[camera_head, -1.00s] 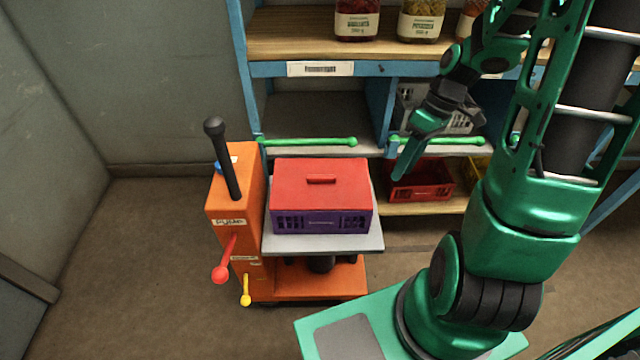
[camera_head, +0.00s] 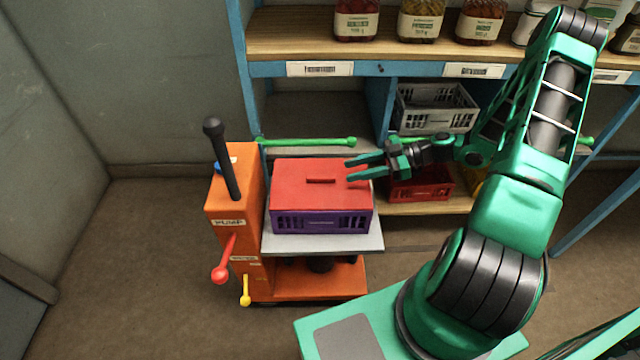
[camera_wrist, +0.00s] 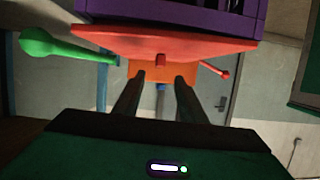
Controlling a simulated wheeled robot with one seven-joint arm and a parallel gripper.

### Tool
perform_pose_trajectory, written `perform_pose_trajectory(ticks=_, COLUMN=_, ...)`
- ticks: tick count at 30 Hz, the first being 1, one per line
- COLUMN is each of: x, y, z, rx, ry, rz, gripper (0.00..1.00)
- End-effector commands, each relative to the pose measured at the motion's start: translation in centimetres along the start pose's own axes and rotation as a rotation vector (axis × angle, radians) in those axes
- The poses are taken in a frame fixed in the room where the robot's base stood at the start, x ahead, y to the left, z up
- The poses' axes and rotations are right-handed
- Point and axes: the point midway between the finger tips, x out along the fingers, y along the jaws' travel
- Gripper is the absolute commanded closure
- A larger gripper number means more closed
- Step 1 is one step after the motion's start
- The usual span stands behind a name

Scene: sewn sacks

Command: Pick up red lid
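The red lid (camera_head: 300,180) lies on top of a purple crate (camera_head: 322,222), which stands on the grey platform of an orange cart.
The orange cart (camera_head: 232,185) has a black upright lever (camera_head: 222,160) left of the crate. Behind is a blue shelf with jars (camera_head: 421,22), a green bar (camera_head: 308,142), a grey crate (camera_head: 436,106) and a red crate (camera_head: 425,190). The floor at left is clear.

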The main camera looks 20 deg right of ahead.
Motion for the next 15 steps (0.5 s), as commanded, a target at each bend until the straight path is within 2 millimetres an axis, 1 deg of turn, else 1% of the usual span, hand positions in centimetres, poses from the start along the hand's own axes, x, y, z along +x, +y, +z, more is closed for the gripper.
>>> perform_pose_trajectory(ticks=4, x=1.0, y=0.2, z=0.0, rx=-0.017, ry=0.023, rz=0.009, gripper=0.63)
perform_pose_trajectory(ticks=9, x=3.6, y=0.2, z=-0.1, rx=-0.017, ry=0.022, rz=0.007, gripper=0.63)
perform_pose_trajectory(ticks=12, x=4.8, y=0.2, z=-0.1, rx=-0.017, ry=0.021, rz=0.008, gripper=0.63)
perform_pose_trajectory(ticks=15, x=5.5, y=0.2, z=-0.1, rx=-0.017, ry=0.021, rz=0.009, gripper=0.63)
